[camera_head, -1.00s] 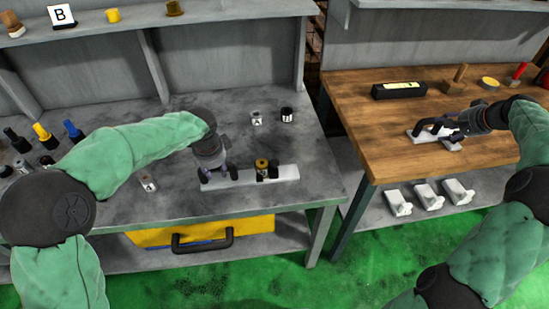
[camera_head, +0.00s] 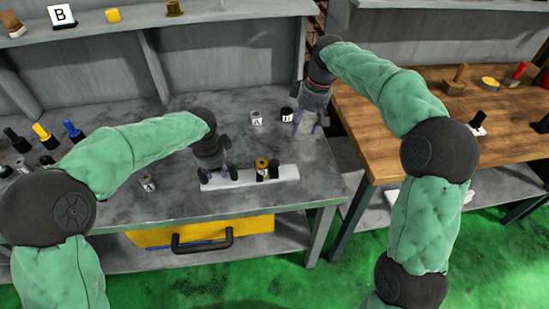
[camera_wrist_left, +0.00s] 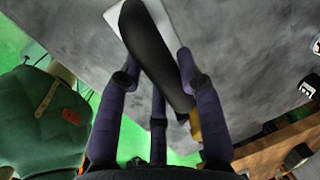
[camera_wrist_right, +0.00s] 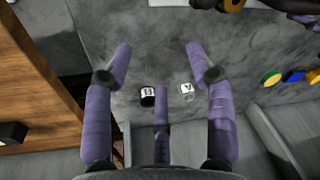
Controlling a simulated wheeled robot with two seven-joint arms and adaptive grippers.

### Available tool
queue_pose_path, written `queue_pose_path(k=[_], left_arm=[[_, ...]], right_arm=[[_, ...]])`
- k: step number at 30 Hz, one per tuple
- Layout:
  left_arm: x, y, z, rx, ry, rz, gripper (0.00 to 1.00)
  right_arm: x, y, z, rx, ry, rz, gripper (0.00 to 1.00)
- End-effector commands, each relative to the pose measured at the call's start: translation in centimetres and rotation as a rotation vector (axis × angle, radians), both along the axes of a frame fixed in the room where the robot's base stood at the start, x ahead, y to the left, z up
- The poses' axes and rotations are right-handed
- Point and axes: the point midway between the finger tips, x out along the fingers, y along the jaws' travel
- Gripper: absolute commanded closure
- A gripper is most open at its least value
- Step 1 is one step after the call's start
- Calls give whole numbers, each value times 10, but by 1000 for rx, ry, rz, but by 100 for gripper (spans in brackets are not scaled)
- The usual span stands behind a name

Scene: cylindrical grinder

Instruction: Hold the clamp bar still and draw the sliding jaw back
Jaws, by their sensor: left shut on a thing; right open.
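The clamp bar (camera_head: 290,174) is a pale flat bar lying on the grey bench. A yellow-topped block with black parts, perhaps the sliding jaw (camera_head: 262,168), sits on its right half. My left gripper (camera_head: 216,172) is shut on a black handle at the bar's left end. The left wrist view shows this handle (camera_wrist_left: 150,45) between the fingers, with the pale bar behind it. My right gripper (camera_head: 308,128) is open and empty above the bench, right of and beyond the bar. In the right wrist view its fingers (camera_wrist_right: 158,70) are spread, and the bar (camera_wrist_right: 178,2) shows at the top edge.
A white labelled cylinder (camera_head: 256,118) and a black labelled one (camera_head: 287,115) stand beyond the bar, close to my right gripper. Another small cylinder (camera_head: 147,183) stands left of the bar. The wooden bench (camera_head: 370,160) is to the right. A shelf panel (camera_head: 225,60) rises behind.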

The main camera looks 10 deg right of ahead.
Motion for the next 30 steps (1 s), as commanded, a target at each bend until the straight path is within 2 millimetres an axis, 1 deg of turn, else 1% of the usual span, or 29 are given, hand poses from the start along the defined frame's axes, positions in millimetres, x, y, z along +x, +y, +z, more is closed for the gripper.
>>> queue_pose_path(k=[1, 3, 6, 9, 12, 14, 17, 20, 30], left_arm=[[0, 0, -2, -1, 2, 0, 100], [0, 0, -2, -1, 2, 0, 100], [0, 0, -2, -1, 2, 0, 100], [0, 0, -2, -1, 1, 0, 100], [0, 0, -2, -1, 1, 0, 100], [0, 0, -2, -1, 1, 0, 100], [0, 0, -2, -1, 1, 0, 100], [0, 0, -2, -1, 1, 0, 100], [0, 0, -1, 0, 1, 0, 100]], right_arm=[[-5, 21, 3, -29, 3, 71, 44], [-12, 41, 7, -68, 7, 158, 44], [-21, 64, 12, -117, 11, 259, 44], [-28, 80, 16, -153, 13, 330, 44], [-32, 89, 18, -174, 16, 369, 44], [-33, 91, 17, -181, 17, 381, 44], [-34, 92, 11, -185, 17, 387, 44], [-34, 91, -2, -184, 19, 386, 44], [-34, 91, -64, -183, 20, 386, 44]])
